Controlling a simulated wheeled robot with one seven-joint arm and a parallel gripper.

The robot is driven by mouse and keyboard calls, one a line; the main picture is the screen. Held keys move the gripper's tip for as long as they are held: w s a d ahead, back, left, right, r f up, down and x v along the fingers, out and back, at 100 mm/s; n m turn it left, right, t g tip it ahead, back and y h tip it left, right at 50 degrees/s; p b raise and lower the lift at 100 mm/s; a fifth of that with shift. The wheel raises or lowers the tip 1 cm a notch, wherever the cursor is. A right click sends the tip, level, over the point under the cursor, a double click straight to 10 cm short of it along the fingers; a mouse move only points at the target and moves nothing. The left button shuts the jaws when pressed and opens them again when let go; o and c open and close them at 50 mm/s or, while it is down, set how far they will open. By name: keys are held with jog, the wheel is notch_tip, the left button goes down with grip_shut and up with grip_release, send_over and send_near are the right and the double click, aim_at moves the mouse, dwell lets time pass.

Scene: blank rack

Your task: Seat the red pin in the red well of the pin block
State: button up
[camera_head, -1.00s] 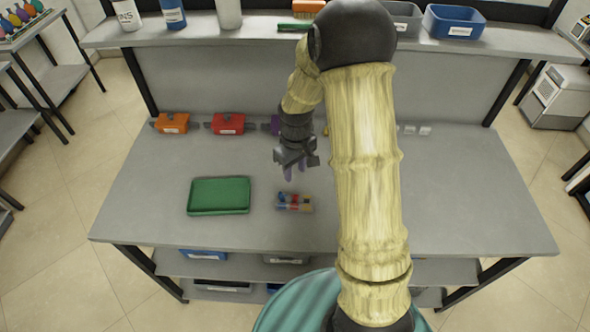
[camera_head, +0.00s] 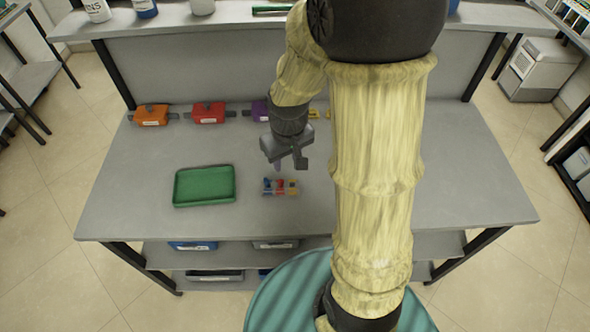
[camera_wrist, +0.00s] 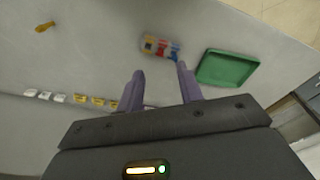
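The pin block (camera_head: 268,187) is a small piece with blue, red and yellow parts on the bench, right of the green tray. It also shows in the wrist view (camera_wrist: 161,47), beyond my fingertips. A red part stands out in its middle, but I cannot tell pin from well at this size. My gripper (camera_head: 279,168) is above the bench, just behind the block in the head view. In the wrist view my gripper's two purple fingers (camera_wrist: 160,72) are apart with nothing between them.
A green tray (camera_head: 204,204) lies left of the block. Orange (camera_head: 151,115), red (camera_head: 208,113) and purple (camera_head: 260,111) bins line the bench's back edge. A small orange-yellow item (camera_wrist: 44,26) lies apart in the wrist view. The bench around the block is clear.

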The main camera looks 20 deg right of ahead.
jog(key=s+r+m+t, duration=0.1)
jog(key=s+r+m, duration=0.1)
jog(key=s, duration=0.4)
jog(key=shift+s+r, duration=0.35)
jog(key=shift+r, duration=0.05)
jog(key=shift+f+b, duration=0.35)
